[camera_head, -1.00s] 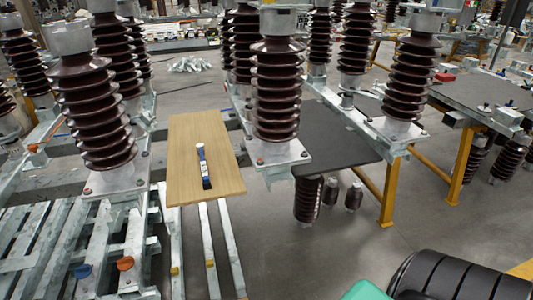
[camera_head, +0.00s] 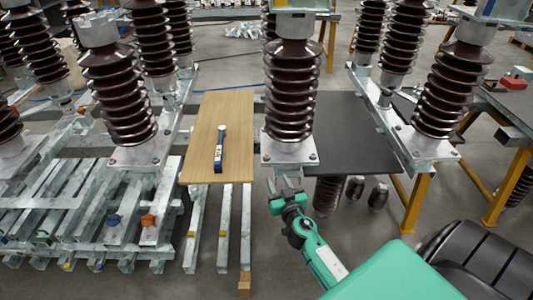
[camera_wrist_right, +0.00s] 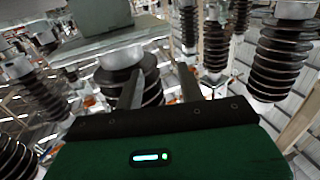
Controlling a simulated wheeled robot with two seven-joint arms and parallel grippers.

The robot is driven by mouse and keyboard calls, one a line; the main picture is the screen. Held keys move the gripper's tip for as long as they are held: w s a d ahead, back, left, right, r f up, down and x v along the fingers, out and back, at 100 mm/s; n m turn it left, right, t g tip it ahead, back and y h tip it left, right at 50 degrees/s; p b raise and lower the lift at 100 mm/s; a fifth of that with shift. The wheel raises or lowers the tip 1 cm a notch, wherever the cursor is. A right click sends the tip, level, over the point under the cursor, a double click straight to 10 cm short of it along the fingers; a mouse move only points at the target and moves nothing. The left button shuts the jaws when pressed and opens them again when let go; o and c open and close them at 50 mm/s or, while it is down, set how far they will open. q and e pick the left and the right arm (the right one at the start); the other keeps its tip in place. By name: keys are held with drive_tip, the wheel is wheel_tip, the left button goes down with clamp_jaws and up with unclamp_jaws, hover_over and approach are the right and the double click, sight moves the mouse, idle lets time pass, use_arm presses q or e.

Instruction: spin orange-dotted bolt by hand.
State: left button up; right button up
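My right gripper (camera_head: 287,188) is just below the front edge of the middle insulator's base plate (camera_head: 290,150). In the right wrist view its two fingers (camera_wrist_right: 161,78) stand apart with nothing between them, so it is open. Small bolts sit at the plate's front corners, one at the left (camera_head: 267,157) and one at the right (camera_head: 313,157). The left one looks reddish, but an orange dot is too small to make out. My left gripper is out of view.
A wooden board (camera_head: 233,110) with a blue-and-white tool (camera_head: 219,150) lies left of the middle insulator. A dark tabletop (camera_head: 345,125) lies to the right.

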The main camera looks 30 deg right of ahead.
sight(267, 158)
drive_tip(key=p+x, duration=0.1)
drive_tip(key=x, duration=1.2)
drive_tip(key=shift+w+d+f, duration=0.15)
drive_tip(key=shift+w, duration=0.05)
clamp_jaws()
